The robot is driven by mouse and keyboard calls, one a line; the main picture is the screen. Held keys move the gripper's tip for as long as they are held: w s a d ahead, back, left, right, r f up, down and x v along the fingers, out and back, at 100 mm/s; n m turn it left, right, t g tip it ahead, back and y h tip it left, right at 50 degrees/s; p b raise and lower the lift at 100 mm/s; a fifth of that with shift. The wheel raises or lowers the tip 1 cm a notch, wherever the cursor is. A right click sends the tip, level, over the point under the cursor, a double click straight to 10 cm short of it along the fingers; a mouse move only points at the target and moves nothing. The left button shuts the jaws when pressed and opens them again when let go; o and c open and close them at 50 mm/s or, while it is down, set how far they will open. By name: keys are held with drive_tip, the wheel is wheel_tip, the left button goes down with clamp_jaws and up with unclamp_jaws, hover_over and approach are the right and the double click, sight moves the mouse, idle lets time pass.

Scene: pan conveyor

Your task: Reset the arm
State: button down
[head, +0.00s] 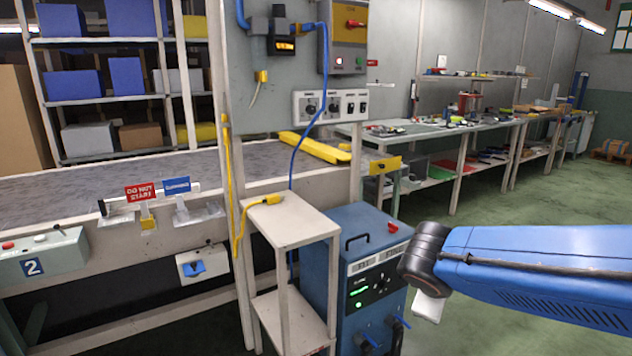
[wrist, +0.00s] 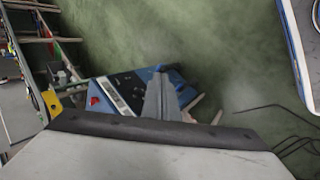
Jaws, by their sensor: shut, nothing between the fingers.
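A pale part hangs below that joint; the fingers cannot be made out there. In the wrist view my gripper (wrist: 159,80) shows as narrow grey fingers together, with nothing between them. It hangs in the air over the area of the blue cabinet (wrist: 128,92). The same blue cabinet (head: 352,240), with a lit panel and a red knob, stands left of the arm in the head view.
A white stand (head: 292,222) adjoins the cabinet. The grey conveyor (head: 100,180) runs along the left, with a control box (head: 42,255) marked 2 in front. Workbenches (head: 440,130) line the back. Green floor (head: 500,200) is open behind my arm.

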drive_tip(key=s+d+m+g+y, duration=0.1)
drive_tip(key=s+m+y, duration=0.3)
drive_tip(key=s+m, duration=0.7)
drive_tip(key=shift+s+d+f, duration=0.35)
drive_tip(key=shift+s+d, duration=0.55)
drive_tip(key=shift+s, duration=1.55)
